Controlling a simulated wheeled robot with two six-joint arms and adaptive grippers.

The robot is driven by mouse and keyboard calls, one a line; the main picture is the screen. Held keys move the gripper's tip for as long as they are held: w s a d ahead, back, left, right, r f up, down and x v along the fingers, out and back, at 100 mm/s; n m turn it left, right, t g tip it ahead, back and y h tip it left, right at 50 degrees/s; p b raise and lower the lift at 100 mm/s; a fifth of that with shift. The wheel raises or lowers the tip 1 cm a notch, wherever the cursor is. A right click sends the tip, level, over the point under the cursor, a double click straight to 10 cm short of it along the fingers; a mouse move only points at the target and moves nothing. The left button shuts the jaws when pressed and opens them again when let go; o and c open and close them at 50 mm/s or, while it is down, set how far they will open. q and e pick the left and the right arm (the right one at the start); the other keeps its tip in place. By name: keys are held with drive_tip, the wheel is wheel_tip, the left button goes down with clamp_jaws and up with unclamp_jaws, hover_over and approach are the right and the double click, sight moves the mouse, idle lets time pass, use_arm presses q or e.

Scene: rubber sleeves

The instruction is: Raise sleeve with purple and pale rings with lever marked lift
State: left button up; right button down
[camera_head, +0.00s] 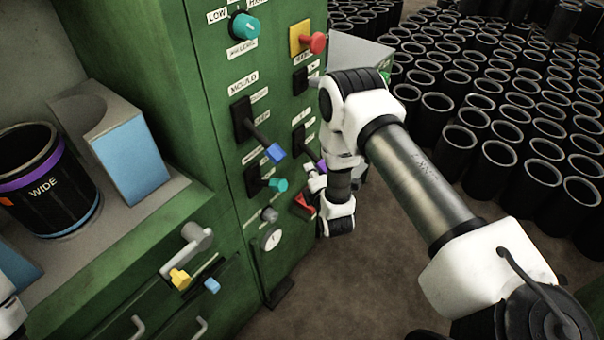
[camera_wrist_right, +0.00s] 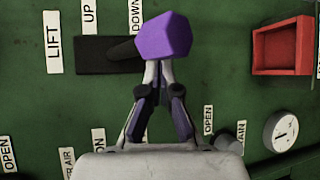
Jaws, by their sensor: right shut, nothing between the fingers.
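A black sleeve (camera_head: 45,190) marked WIDE, with a purple band near its top, stands upright in the machine's bay at the left. A pale ring is hard to make out. The lift lever's purple knob (camera_wrist_right: 166,38) sits on a black arm from a dark slot plate (camera_wrist_right: 95,56), beside the labels LIFT, UP and DOWN. It shows only partly in the head view (camera_head: 322,166). My right gripper (camera_wrist_right: 160,68) is shut and empty, its fingertips at the knob's edge; whether they touch it, I cannot tell. My left gripper is out of view.
A blue-tipped mould lever (camera_head: 274,152) and a teal-tipped lever (camera_head: 278,185) are close left of my right gripper. A red bracket (camera_wrist_right: 282,46) and a gauge (camera_wrist_right: 281,131) are nearby. Many black sleeves (camera_head: 495,155) crowd the floor at right.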

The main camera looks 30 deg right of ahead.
drive_tip(key=shift+s+d, duration=0.1)
idle(0.3)
drive_tip(key=shift+s+d+r+g+p, duration=0.15)
drive_tip(key=shift+r+g+p, duration=0.2)
drive_tip(key=shift+p, duration=0.35)
